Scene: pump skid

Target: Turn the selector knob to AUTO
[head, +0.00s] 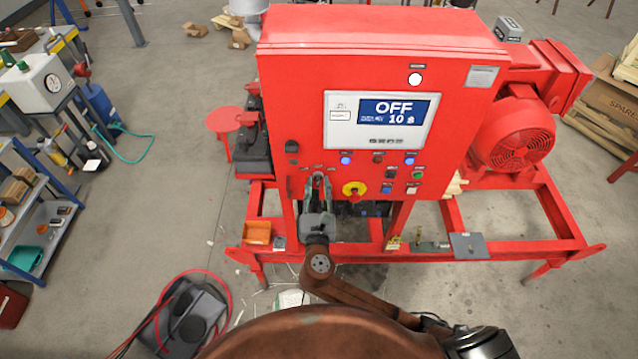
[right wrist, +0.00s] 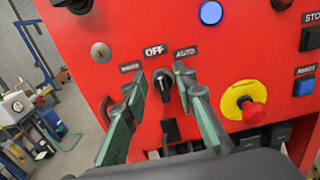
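The selector knob (right wrist: 164,84) is a small black knob with a light pointer line on the red panel. Its pointer is roughly upright, towards the OFF label (right wrist: 155,50). The AUTO label (right wrist: 186,52) is up and right of it, and another small label (right wrist: 130,67) is up and left. My right gripper (head: 318,184) is in front of the panel and hides the knob in the head view. In the right wrist view its green-padded fingers (right wrist: 159,87) are apart, one on each side of the knob; I cannot tell whether they touch it. My left gripper is not in view.
The panel screen (head: 394,112) reads OFF. A yellow and red emergency stop (right wrist: 244,103) is right of the knob. A key lock (right wrist: 100,52) is to its left. Several push buttons (head: 410,159) sit to the right. The red skid frame (head: 345,247) runs below.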

